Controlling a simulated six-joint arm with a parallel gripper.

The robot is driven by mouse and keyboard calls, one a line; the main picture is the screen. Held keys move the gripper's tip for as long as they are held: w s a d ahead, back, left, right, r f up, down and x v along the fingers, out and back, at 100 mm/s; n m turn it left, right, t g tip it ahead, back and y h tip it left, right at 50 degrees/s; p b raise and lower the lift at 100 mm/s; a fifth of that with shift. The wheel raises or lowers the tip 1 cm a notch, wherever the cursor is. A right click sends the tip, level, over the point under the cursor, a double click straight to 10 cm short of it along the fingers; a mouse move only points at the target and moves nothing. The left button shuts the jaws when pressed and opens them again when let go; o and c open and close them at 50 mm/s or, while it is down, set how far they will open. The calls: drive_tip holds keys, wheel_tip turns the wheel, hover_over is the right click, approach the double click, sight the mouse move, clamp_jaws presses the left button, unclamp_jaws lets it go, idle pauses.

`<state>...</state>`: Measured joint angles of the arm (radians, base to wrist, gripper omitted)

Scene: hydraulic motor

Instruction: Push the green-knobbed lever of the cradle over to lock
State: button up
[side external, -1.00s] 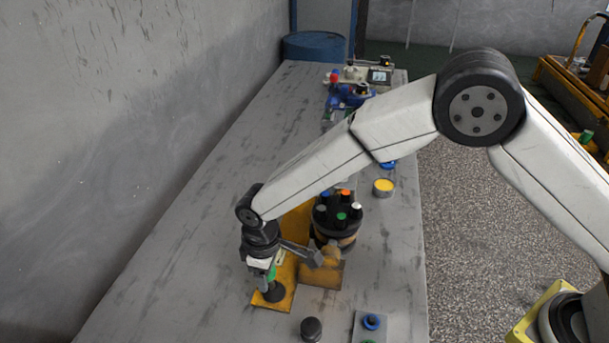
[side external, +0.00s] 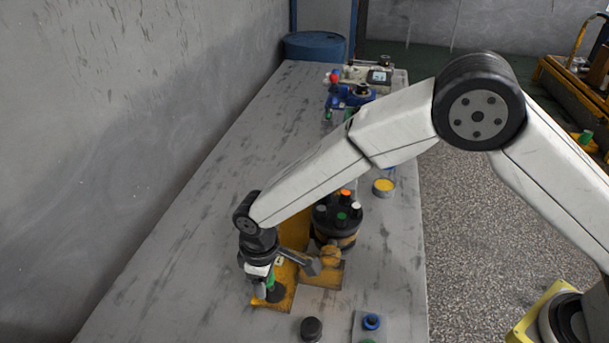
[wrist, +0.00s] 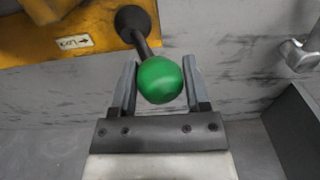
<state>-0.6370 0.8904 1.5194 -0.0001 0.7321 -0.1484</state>
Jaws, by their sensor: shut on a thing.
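The yellow cradle (side external: 291,290) stands on the near part of the bench, and its plate (wrist: 60,30) fills the top left of the wrist view. The lever's round green knob (wrist: 160,80) sits on a dark rod that runs up to a black pivot (wrist: 132,20). A white label with an arrow pointing right (wrist: 74,42) is on the plate beside the pivot. My gripper (wrist: 160,66) has a finger on each side of the knob and is shut on it. In the side view my gripper (side external: 265,288) is low at the cradle's left end and partly hides the lever.
A black knob (side external: 311,328) and a small plate with a blue piece (side external: 371,322) lie in front. A yellow-topped disc (side external: 384,187) is to the right. The bench left of my gripper is clear.

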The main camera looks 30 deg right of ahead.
drive_tip(key=shift+s+a+f, duration=0.25)
drive_tip(key=shift+s+a, duration=0.15)
idle(0.5)
drive_tip(key=shift+o, duration=0.2)
drive_tip(key=shift+s+a+f, duration=0.3)
drive_tip(key=shift+s, duration=0.05)
drive_tip(key=shift+s+a+f, duration=0.1)
drive_tip(key=shift+s+f, duration=0.05)
drive_tip(key=shift+s, duration=0.05)
drive_tip(key=o, duration=0.8)
drive_tip(key=shift+c, duration=0.2)
drive_tip(key=shift+w, duration=0.1)
drive_tip(key=shift+w+r, duration=0.1)
drive_tip(key=shift+r, duration=0.15)
drive_tip(key=shift+r, duration=2.95)
